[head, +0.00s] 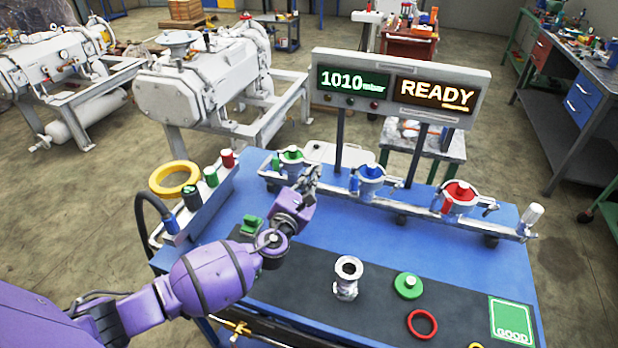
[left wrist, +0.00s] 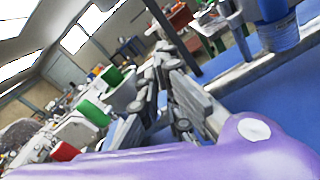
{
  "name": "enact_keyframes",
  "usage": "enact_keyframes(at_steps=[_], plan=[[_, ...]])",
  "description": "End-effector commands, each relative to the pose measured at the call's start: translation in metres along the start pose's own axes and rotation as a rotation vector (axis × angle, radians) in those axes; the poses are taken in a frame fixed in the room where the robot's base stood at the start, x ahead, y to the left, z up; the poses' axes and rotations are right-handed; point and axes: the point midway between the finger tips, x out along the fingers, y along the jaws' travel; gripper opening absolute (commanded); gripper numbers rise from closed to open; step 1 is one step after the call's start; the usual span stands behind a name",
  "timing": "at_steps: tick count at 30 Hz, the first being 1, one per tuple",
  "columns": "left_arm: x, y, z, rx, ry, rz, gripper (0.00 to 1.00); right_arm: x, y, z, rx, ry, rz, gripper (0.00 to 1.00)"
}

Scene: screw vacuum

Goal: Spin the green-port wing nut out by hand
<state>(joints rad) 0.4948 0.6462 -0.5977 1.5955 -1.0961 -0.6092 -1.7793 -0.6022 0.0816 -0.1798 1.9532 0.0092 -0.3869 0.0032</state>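The green port (head: 290,156) is a clamped fitting with a green top, at the left end of the metal manifold. Its wing nut is too small and too covered by my gripper to make out. My left gripper (head: 311,178) is at the right side of that port's clamp, fingers pointing up and away. In the left wrist view the fingers (left wrist: 165,58) come close together at their tips beside grey metal parts. I cannot tell whether they grip anything. My right gripper is in neither view.
The blue port (head: 370,172) stands close to the right of my gripper, with the red port (head: 459,196) beyond. A display (head: 395,88) reads 1010 and READY. A metal fitting (head: 347,278), green cap (head: 408,285) and red ring (head: 422,324) lie on the dark mat.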

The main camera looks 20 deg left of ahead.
Motion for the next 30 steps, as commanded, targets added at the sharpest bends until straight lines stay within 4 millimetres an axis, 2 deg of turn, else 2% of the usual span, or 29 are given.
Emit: enact_keyframes(at_steps=[14,30], plan=[[0.0,-0.002,-0.002,-0.413,0.002,0.001,0.0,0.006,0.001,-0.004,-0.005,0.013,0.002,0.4],[0.0,-0.002,-0.001,-0.925,0.0,0.001,0.0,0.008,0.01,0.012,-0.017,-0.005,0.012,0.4]])
